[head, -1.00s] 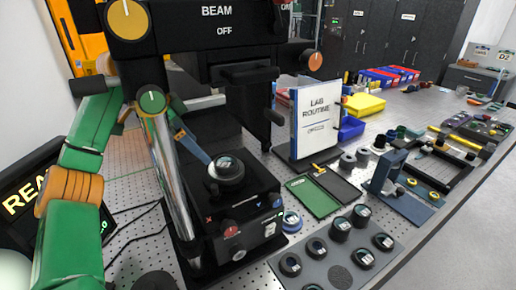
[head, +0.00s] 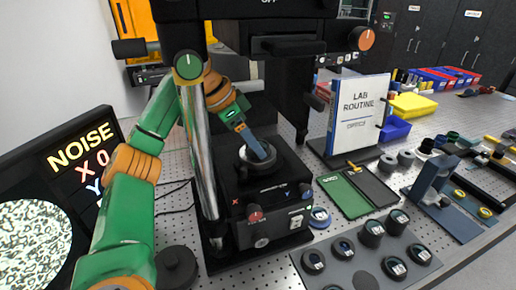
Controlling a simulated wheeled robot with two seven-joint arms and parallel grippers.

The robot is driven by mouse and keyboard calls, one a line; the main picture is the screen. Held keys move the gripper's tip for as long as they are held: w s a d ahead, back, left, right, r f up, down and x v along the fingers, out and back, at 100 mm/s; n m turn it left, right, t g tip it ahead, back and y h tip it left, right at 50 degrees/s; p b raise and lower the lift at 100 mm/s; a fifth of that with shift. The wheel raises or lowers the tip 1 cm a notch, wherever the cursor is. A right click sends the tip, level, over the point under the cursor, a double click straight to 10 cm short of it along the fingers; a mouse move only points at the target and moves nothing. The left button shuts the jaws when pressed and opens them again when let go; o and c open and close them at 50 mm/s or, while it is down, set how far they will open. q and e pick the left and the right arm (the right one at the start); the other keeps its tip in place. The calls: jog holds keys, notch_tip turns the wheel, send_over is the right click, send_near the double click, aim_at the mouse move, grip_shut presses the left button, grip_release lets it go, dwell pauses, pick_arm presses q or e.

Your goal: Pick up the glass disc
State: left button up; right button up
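A round black-rimmed piece (head: 246,167), which looks like the glass disc in its mount, sits on the black stage (head: 285,183) of the interferometer. Its middle is largely hidden by my gripper. My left gripper (head: 262,152) comes down from the upper left with its blue-grey fingers at the top of this piece. From this angle I cannot tell whether the fingers are apart, or touching the piece. Several similar black-rimmed discs sit in a grey tray (head: 336,255) at the front right. My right gripper is not in view.
A shiny metal post (head: 200,150) stands close beside my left arm. The monitor (head: 85,160) at left reads NOISE. A LAB ROUTINE board (head: 357,113), a green mat (head: 344,196) and a blue stand (head: 430,182) are to the right.

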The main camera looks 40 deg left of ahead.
aim_at(261, 144)
pick_arm(q)
jog(key=c, duration=0.8)
jog(key=shift+w+r, duration=0.1)
jog(key=shift+r, duration=0.3)
jog(key=v, duration=0.2)
jog(key=shift+w+r+p, duration=0.1)
jog(key=shift+r+p, duration=0.2)
jog(key=shift+r, duration=0.15)
jog(key=s+a, duration=0.2)
jog(key=s, duration=0.3)
jog(key=s+a, duration=0.3)
jog(key=s, duration=0.2)
jog(key=s+a, duration=0.2)
jog(key=s, duration=0.3)
jog(key=shift+s+a, duration=0.25)
jog(key=shift+a, duration=0.15)
